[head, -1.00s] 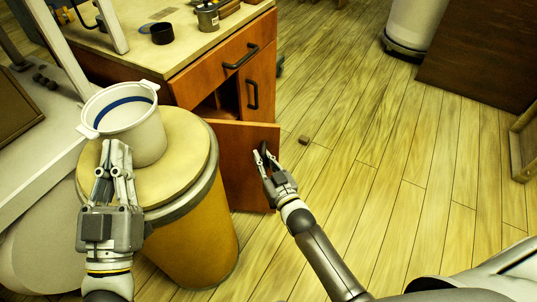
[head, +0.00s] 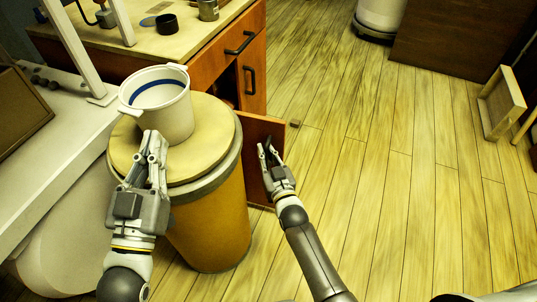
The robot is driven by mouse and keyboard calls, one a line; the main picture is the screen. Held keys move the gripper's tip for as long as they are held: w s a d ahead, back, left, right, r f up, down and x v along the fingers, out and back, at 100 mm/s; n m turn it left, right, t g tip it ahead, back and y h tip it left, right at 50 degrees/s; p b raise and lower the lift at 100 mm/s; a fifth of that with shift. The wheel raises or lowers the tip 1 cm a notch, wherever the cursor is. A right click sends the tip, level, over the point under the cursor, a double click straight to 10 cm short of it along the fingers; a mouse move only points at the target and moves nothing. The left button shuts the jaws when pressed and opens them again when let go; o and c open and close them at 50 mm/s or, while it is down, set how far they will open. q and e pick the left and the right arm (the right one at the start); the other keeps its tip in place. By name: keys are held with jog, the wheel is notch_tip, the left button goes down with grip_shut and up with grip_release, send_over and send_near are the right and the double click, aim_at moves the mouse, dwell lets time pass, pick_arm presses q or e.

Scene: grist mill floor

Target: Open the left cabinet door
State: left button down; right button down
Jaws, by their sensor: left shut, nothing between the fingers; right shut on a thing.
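The wooden cabinet (head: 215,60) stands under the bench top at upper left. Its left door (head: 262,131) is swung open and sticks out toward me, partly hidden behind the drum. My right gripper (head: 265,150) is shut at this door's face, on what appears to be its handle, which the fingers mostly hide. The right door (head: 257,75), with a black handle, is closed. Dark interior shows beside it. My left gripper (head: 153,143) is shut and empty, in front of the white pot (head: 163,108) on the drum lid.
The yellow drum (head: 212,225) with a pale lid stands close before the cabinet, between my arms. A wooden crate (head: 502,103) and dark panel (head: 455,40) stand at right. The middle floor is clear.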

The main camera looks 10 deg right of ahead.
jog(key=shift+d, duration=0.2)
pick_arm(q)
jog(key=shift+d, duration=0.15)
pick_arm(e)
jog(key=c, duration=1.5)
grip_release()
jog(key=shift+o, duration=0.2)
pick_arm(q)
jog(key=shift+r, duration=0.2)
jog(key=shift+f, duration=0.15)
pick_arm(e)
jog(key=s+d, duration=0.1)
jog(key=s, duration=1.1)
jog(key=shift+d, duration=0.35)
